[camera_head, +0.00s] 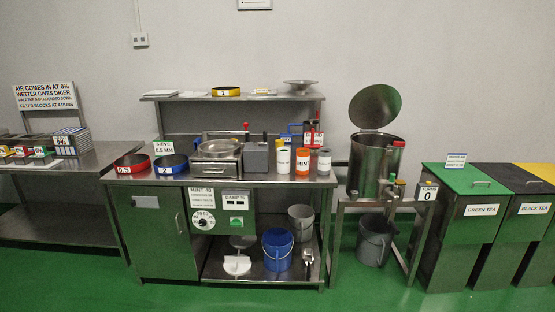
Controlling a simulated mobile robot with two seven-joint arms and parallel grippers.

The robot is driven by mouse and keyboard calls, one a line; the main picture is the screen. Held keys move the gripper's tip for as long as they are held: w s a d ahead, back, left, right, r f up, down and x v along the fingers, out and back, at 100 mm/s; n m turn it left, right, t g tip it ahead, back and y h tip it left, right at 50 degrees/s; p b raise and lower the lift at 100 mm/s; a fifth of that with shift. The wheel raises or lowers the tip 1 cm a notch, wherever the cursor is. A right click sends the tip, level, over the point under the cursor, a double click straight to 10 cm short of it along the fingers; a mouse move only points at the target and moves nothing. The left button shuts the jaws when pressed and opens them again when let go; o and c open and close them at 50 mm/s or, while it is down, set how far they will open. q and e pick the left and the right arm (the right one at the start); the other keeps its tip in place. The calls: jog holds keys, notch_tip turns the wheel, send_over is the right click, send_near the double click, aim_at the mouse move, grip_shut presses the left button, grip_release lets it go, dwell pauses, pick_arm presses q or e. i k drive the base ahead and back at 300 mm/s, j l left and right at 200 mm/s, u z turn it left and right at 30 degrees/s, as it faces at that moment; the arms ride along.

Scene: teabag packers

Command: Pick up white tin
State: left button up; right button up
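A white tin (284,160) stands upright on the steel workbench (255,181), right of its middle. A dark label mark shows on its front. An orange tin (302,161) with a white MINT label stands close to its right, and a grey-white tin (324,162) with a dark band stands further right. A grey block-like container (257,158) is to the left of the white tin. Neither of my grippers is in view.
Red (132,166) and blue (170,164) sieve rings and a steel scale (215,158) occupy the bench's left part. A raised shelf (235,97) runs behind. A steel kettle (376,158) with its lid up stands right. Green floor in front is clear.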

aim_at(283, 154)
jog(key=i+l+u, duration=0.25)
jog(key=i, duration=0.45)
jog(key=i+l+u, duration=0.25)
jog(key=i, duration=0.5)
jog(key=i+l+u, duration=0.25)
jog(key=i, duration=0.4)
jog(key=i+l+u, duration=0.25)
jog(key=i+l, duration=0.35)
jog(key=l, duration=0.05)
